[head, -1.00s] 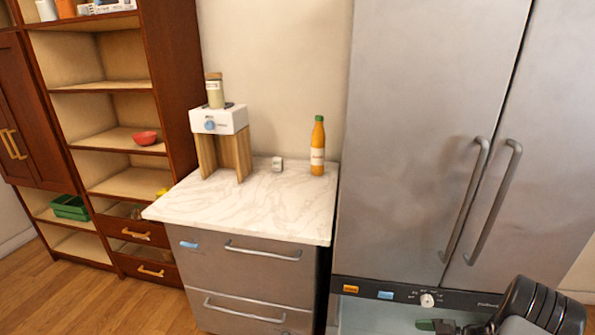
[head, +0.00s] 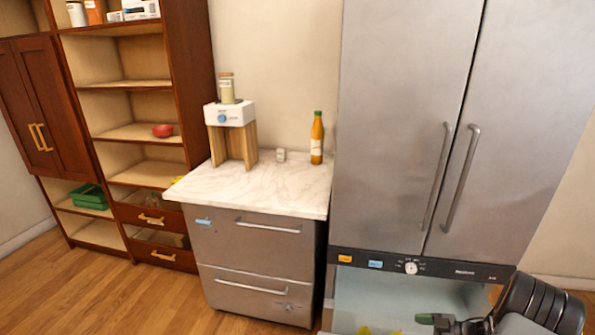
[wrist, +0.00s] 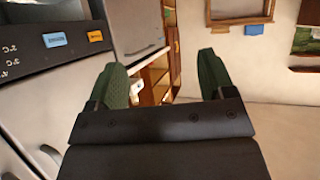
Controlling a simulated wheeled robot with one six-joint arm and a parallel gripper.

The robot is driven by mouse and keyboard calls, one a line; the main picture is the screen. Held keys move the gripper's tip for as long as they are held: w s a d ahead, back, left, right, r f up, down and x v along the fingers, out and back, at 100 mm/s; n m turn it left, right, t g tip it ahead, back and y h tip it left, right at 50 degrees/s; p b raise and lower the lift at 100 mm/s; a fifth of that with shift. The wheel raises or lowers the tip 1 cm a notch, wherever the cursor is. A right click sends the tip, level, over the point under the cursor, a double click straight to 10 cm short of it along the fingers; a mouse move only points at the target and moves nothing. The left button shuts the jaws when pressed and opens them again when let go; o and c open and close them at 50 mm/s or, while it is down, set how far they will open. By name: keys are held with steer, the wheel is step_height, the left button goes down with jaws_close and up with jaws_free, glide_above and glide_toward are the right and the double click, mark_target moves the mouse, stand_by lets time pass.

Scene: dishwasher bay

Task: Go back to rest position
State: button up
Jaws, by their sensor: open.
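My gripper (wrist: 165,80) is open in the wrist view, with its two green fingers apart and nothing between them. In the head view my gripper (head: 428,320) shows at the lower right, in front of the open lower compartment (head: 385,294) of the steel fridge unit (head: 420,120). My dark arm is folded behind it at the right edge. The fingertips touch nothing that I can see.
A marble-topped drawer cabinet (head: 262,186) stands left of the fridge, carrying an orange bottle (head: 317,140) and a white appliance (head: 230,116). A wooden shelf (head: 125,133) stands further left. The wooden floor (head: 150,300) in front is clear.

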steer(key=w+r+m+t+h, duration=0.35)
steer(key=w+r+h, duration=0.35)
steer(key=w+r, duration=0.45)
step_height(320, 180, up, 11)
steer(key=s+a+m+h, duration=0.1)
steer(key=a+m+h, duration=0.25)
steer(key=h, duration=0.25)
steer(key=s+a+r+m+g+y, duration=0.1)
steer(key=s+a+r+m+g, duration=0.1)
steer(key=s+a, duration=0.6)
steer(key=s+a+r+m+g+y+p, duration=0.1)
steer(key=s+a+m+g, duration=0.2)
steer(key=s+a, duration=0.5)
steer(key=s+g, duration=0.1)
steer(key=s, duration=0.6)
steer(key=shift+s+a+r+m, duration=0.25)
steer(key=shift+s+r+m, duration=0.1)
steer(key=shift+m, duration=0.05)
